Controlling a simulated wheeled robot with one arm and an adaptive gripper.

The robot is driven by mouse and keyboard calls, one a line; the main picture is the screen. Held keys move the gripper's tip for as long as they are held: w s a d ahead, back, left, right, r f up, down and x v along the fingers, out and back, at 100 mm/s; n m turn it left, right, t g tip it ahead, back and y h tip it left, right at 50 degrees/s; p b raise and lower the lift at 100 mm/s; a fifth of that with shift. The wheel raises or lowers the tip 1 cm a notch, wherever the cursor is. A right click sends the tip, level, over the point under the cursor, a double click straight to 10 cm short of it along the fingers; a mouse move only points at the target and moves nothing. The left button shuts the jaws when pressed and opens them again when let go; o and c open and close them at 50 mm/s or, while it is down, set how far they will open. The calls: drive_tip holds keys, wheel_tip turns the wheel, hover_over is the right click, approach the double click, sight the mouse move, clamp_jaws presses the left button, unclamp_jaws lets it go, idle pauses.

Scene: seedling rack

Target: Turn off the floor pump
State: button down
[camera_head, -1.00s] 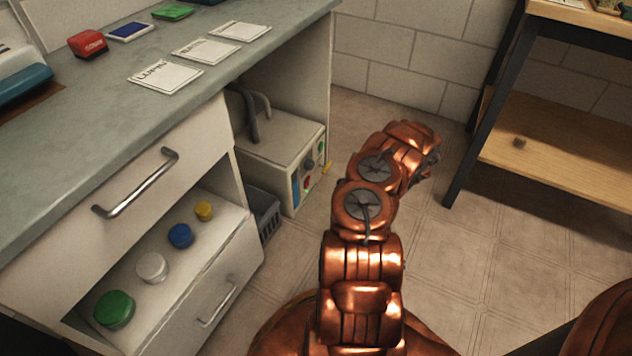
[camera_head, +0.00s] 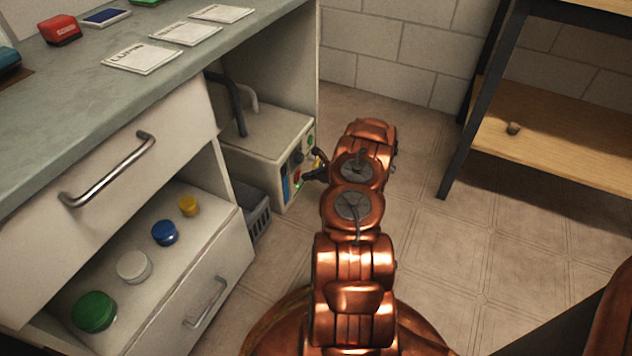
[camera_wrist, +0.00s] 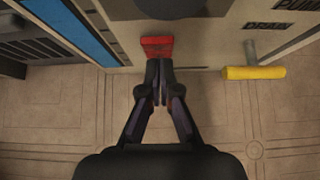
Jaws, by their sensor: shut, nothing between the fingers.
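The floor pump (camera_head: 262,148) is a pale box under the counter, with dark hoses at its back and a control panel on its right face. In the wrist view its panel (camera_wrist: 209,39) shows a blue strip, a red button (camera_wrist: 157,48), a dark round part above it, and a yellow handle (camera_wrist: 255,73) beside printed lettering. My gripper (camera_wrist: 160,90) is shut and empty, its fingertips just below the red button. I cannot tell whether they touch it. In the head view my gripper (camera_head: 311,176) is at the pump's panel, partly hidden by my wrist.
An open drawer with green, white, blue and yellow round caps (camera_head: 164,232) stands left of the pump. A grey crate (camera_head: 258,215) sits beside the pump. A wooden shelf rack (camera_head: 560,150) stands at right. The tiled floor between is clear.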

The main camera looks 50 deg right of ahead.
drive_tip(key=shift+w+a, duration=0.15)
drive_tip(key=shift+w, duration=0.35)
drive_tip(key=shift+r, duration=0.15)
drive_tip(key=shift+w+a+r+p, duration=0.15)
drive_tip(key=shift+w+r+p, duration=0.2)
drive_tip(key=shift+p, duration=0.45)
drive_tip(key=shift+s+f+b, duration=0.1)
drive_tip(key=shift+f+b, duration=0.2)
drive_tip(key=shift+r, duration=0.15)
drive_tip(key=shift+r+p, duration=0.35)
drive_tip(key=shift+r, duration=0.25)
